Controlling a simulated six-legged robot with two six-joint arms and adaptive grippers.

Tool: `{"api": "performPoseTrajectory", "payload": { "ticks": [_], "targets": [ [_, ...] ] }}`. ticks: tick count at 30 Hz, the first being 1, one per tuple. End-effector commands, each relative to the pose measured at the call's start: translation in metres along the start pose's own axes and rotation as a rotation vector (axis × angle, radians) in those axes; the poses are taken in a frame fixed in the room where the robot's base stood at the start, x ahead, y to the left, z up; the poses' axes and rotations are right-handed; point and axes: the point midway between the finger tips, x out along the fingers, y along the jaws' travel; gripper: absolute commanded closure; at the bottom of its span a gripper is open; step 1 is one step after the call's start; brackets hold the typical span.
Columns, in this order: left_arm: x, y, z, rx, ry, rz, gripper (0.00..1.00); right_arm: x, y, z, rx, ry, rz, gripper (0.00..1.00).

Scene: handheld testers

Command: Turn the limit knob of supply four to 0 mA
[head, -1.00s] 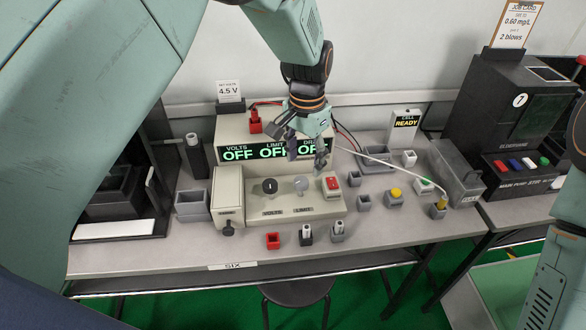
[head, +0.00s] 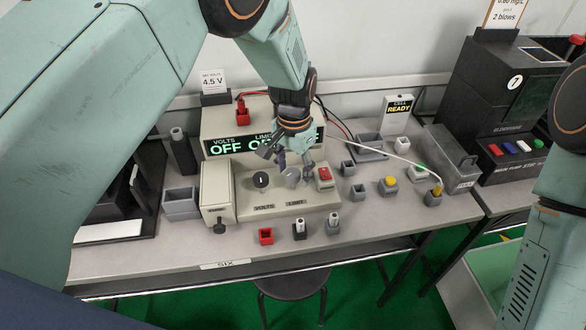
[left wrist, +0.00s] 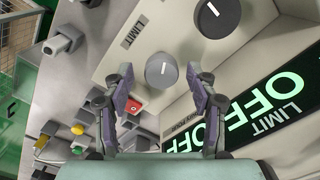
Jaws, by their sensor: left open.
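The cream power supply (head: 285,207) stands on the bench and its display (head: 229,146) reads OFF where it shows. The grey limit knob (head: 290,177) is on its sloped panel, right of the dark volts knob (head: 261,180). My left gripper (head: 295,166) is open just above and behind the limit knob. In the left wrist view the limit knob (left wrist: 161,70) shows a white pointer line and lies between the open fingers (left wrist: 159,80), with gaps on both sides. The volts knob (left wrist: 217,17) is beyond it. My right gripper is out of view.
A red switch (head: 325,175) sits close to the right of the limit knob. Small grey sockets (head: 348,167) and a red socket (head: 266,236) stand around the supply. A label reading SIX (head: 225,264) is on the bench's front edge. A cable runs behind on the right.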

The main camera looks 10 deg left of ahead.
Motion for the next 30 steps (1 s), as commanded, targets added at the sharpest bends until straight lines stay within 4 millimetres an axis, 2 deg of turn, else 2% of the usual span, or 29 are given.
{"api": "performPoseTrajectory", "payload": {
  "ticks": [8, 27, 30],
  "targets": [
    [0.0012, -0.0026, -0.0009, -0.001, 0.001, 0.0, 0.42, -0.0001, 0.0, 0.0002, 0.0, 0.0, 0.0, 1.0],
    [0.0009, -0.0027, -0.0002, 0.0, -0.002, 0.001, 0.97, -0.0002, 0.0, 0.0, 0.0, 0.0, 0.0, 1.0],
    [0.0009, -0.0027, -0.0001, -0.003, -0.002, 0.001, 0.97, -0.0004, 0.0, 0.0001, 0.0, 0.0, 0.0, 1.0]
  ]
}}
